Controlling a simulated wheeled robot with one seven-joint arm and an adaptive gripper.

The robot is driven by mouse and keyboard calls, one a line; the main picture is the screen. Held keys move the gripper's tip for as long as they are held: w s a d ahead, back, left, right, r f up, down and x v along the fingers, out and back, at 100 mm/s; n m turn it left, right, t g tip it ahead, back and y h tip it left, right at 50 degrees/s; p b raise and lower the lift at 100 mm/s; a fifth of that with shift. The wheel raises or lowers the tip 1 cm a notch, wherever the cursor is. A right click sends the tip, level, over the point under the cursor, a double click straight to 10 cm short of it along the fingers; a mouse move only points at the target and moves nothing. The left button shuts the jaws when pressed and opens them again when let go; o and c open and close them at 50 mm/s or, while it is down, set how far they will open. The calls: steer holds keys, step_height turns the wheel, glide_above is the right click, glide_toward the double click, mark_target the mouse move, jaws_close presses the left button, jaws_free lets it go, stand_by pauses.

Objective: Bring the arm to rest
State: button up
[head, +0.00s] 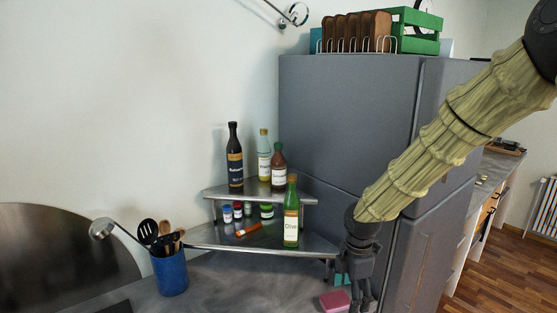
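My arm reaches in from the upper right in a pale, wrinkled sleeve. My gripper (361,300) is black and points down at the counter's right end, in front of the grey fridge. Its fingertips are small and dark near the bottom edge, so I cannot tell how far apart they are. A pink sponge-like block (335,301) lies just left of the fingers. I cannot tell whether they touch. A teal item (341,279) is partly hidden behind the gripper.
A metal corner shelf (217,244) holds several bottles and small jars, with a green bottle (291,222) at its front. A blue utensil holder (170,273) stands left. The fridge (345,120) rises close behind my arm. Bare counter lies between holder and gripper.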

steer(key=s+a+f+m+y+b, duration=0.1)
steer(key=s+f+m+b, duration=0.35)
steer(key=f, duration=1.05)
steer(key=s+f+m+y+b, duration=0.1)
steer(key=s+f+m, duration=0.65)
steer(key=f, duration=0.65)
steer(key=s+d+f+m+h+b, duration=0.1)
steer(key=s+f+m, duration=0.3)
steer(key=s+f, duration=0.4)
steer(key=s+d+f+m+h+b, duration=0.1)
steer(key=s+d+f+m+b, duration=0.3)
steer(key=s+f, duration=0.4)
steer(key=s, duration=0.6)
steer(key=shift+m, duration=0.4)
